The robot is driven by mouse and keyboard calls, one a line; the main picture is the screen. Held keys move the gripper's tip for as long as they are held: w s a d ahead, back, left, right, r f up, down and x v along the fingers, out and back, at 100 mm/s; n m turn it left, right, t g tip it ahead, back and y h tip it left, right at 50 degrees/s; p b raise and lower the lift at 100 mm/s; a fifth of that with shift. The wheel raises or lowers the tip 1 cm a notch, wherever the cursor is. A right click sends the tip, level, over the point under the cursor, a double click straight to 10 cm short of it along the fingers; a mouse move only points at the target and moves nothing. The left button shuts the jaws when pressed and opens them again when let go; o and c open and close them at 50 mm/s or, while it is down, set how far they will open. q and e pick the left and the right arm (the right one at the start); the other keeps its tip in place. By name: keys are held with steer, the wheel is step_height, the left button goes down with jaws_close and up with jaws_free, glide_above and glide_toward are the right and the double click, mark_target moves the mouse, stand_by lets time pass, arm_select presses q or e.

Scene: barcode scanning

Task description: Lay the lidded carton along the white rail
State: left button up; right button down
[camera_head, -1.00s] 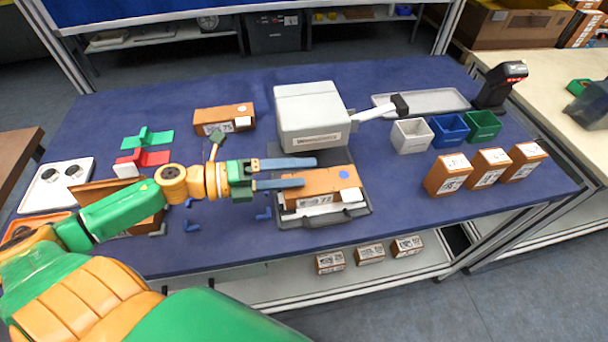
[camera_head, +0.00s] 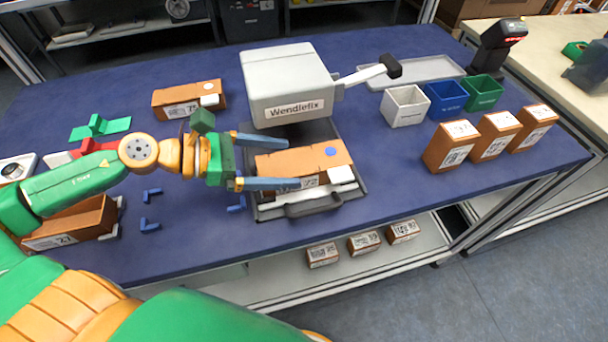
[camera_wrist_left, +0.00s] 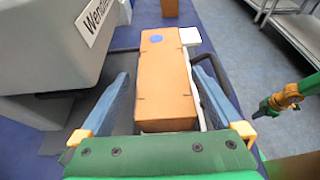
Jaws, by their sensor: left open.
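The lidded carton (camera_head: 300,160), brown with a blue dot on top, lies on the dark tray (camera_head: 268,212) below the grey Wendlefix machine. It also shows in the left wrist view (camera_wrist_left: 165,85). A white rail (camera_wrist_left: 192,75) runs along the carton's right side there; they look close, but contact is unclear. My left gripper (camera_head: 290,162) is open, with one blue finger on each side of the carton's near part in its wrist view (camera_wrist_left: 163,75). Finger contact is unclear. Part of my right arm and gripper (camera_wrist_left: 264,107) shows small at that view's right edge.
The grey machine (camera_head: 285,80) stands close behind the tray, its handle reaching right. Another carton (camera_head: 180,100) lies behind my left arm, and an open carton (camera_head: 75,222) sits in front. White, blue and green bins (camera_head: 405,105) and upright cartons (camera_head: 455,145) stand right.

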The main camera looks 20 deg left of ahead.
mark_target(297, 161)
arm_select(q)
steer(key=shift+w+d+f+b, duration=0.15)
steer(key=shift+d+f+b, duration=0.15)
steer(key=shift+b, duration=0.4)
steer(key=shift+w+d+r+p, duration=0.1)
steer(key=shift+d+r+p, duration=0.15)
steer(key=shift+r+p, duration=0.1)
steer(key=shift+w+d+f, duration=0.15)
steer(key=shift+w+d, duration=0.05)
steer(key=shift+d, duration=0.3)
steer(key=shift+p+x, duration=0.8)
steer(key=shift+p, duration=0.05)
steer(key=shift+w+d+f, duration=0.2)
steer(key=shift+d+f, duration=0.05)
steer(key=c, duration=1.4)
